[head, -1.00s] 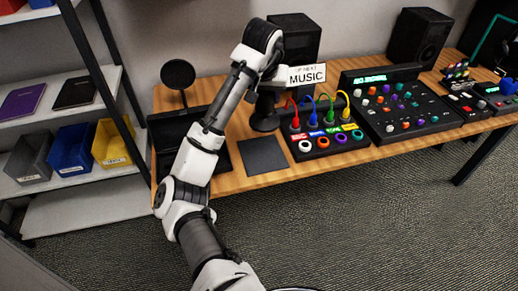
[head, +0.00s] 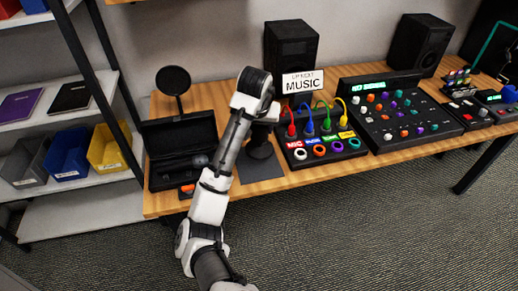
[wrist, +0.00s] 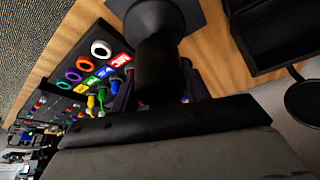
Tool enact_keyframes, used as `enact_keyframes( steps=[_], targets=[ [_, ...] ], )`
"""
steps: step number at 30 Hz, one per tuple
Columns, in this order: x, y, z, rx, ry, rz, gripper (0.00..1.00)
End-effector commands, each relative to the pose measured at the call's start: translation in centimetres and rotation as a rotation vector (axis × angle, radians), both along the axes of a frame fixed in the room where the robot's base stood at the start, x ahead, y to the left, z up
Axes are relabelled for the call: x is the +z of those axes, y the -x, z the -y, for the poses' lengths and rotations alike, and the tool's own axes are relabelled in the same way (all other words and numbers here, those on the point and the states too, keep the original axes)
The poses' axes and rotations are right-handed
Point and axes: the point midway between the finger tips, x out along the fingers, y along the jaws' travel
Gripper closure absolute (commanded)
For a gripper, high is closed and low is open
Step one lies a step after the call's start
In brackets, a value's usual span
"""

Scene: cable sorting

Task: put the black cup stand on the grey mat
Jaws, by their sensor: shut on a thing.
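The black cup stand (head: 259,150) is upright over the grey mat (head: 262,182), towards the mat's back part in the head view. I cannot tell whether its base touches the mat. In the wrist view the stand (wrist: 160,62) rises between the fingers of my gripper (wrist: 160,95), with a corner of the mat (wrist: 197,13) behind its round base. My gripper (head: 266,120) is shut on the stand's upper part. My own arm hides the left side of the mat and some of the stand in the head view.
A cable box (head: 325,153) with coloured plugs stands close to the right of the mat. An open black case (head: 170,135) lies to the left. A MUSIC sign (head: 302,83) and a speaker (head: 291,45) are behind. The table's front edge is near.

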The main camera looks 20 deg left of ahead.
Motion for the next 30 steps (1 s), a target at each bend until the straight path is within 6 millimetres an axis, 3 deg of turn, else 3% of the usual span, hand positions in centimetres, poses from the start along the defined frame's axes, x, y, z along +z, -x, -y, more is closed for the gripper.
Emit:
enact_keyframes(
  steps=[6,11,18,30],
  targets=[
    [-3.6,0.1,-0.1,0.003,0.0,0.003,1.0],
    [-4.8,0.0,-0.2,0.004,-0.001,0.004,1.0],
    [-8.0,0.1,-0.2,0.004,-0.001,0.002,1.0],
    [-8.9,0.0,-0.1,0.001,-0.002,0.005,1.0]
  ],
)
